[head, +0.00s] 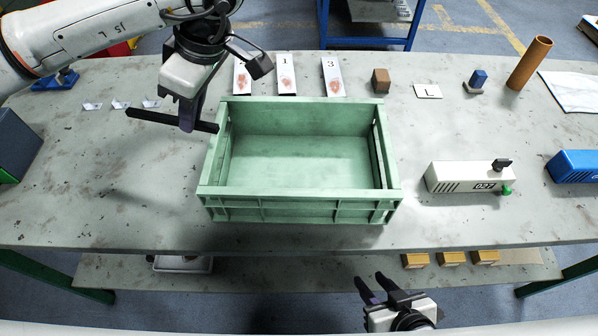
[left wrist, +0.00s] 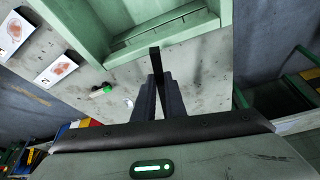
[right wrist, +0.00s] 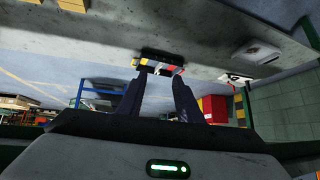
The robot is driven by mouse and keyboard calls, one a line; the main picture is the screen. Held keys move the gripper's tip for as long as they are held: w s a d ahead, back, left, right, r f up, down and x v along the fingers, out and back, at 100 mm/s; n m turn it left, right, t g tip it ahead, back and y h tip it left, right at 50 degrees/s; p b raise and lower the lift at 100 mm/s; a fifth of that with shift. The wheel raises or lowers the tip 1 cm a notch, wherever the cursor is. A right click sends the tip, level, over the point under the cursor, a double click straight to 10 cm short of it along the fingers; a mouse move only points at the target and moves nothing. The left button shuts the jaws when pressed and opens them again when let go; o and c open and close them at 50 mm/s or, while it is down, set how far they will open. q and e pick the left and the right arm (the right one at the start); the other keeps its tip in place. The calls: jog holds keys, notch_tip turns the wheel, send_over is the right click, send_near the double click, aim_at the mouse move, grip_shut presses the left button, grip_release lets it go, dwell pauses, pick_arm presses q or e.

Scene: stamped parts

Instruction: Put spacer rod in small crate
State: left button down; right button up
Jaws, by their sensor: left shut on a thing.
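The spacer rod (head: 150,116) is a thin black bar, held level above the table to the left of the crate. My left gripper (head: 188,122) is shut on it near its right part, and the rod's right end appears at the crate's left rim. The rod also shows in the left wrist view (left wrist: 156,62) between the fingers. The small crate (head: 300,192) is green, open-topped and looks empty, standing mid-table. Its wall also shows in the left wrist view (left wrist: 165,45). My right gripper (head: 383,287) is open and empty, in front of the table's front edge.
Numbered cards (head: 287,75), a brown block (head: 381,80) and a brown tube (head: 529,63) lie or stand behind the crate. A white box marked 027 (head: 468,178) is to its right. The table left of the crate is largely clear.

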pick_arm(q)
jog(key=d+n+g, duration=0.1)
jog(key=n, duration=0.2)
jog(key=w+n+g, duration=0.1)
jog(key=n, duration=0.2)
jog(key=d+n+g+b, duration=0.1)
jog(key=n, duration=0.2)
jog(key=shift+w+d+f, duration=0.1)
jog(key=shift+w+d, duration=0.25)
jog(key=shift+w, duration=0.05)
jog(key=d+n+g+h+b, duration=0.1)
jog(key=d+n+g+h, duration=0.2)
jog(key=n, duration=0.6)
jog(key=n+t+h+b, duration=0.2)
jog(key=n+t+h, duration=0.35)
jog(key=n, duration=1.55)
send_over(289, 152)
jog(key=a, duration=0.2)
jog(key=shift+g+h, duration=0.25)
jog(key=shift+g, duration=0.1)
jog(key=shift+a+f, duration=0.15)
jog(key=shift+f, duration=4.25)
jog(key=shift+f, duration=0.6)
jog(key=c, duration=1.8)
grip_release()
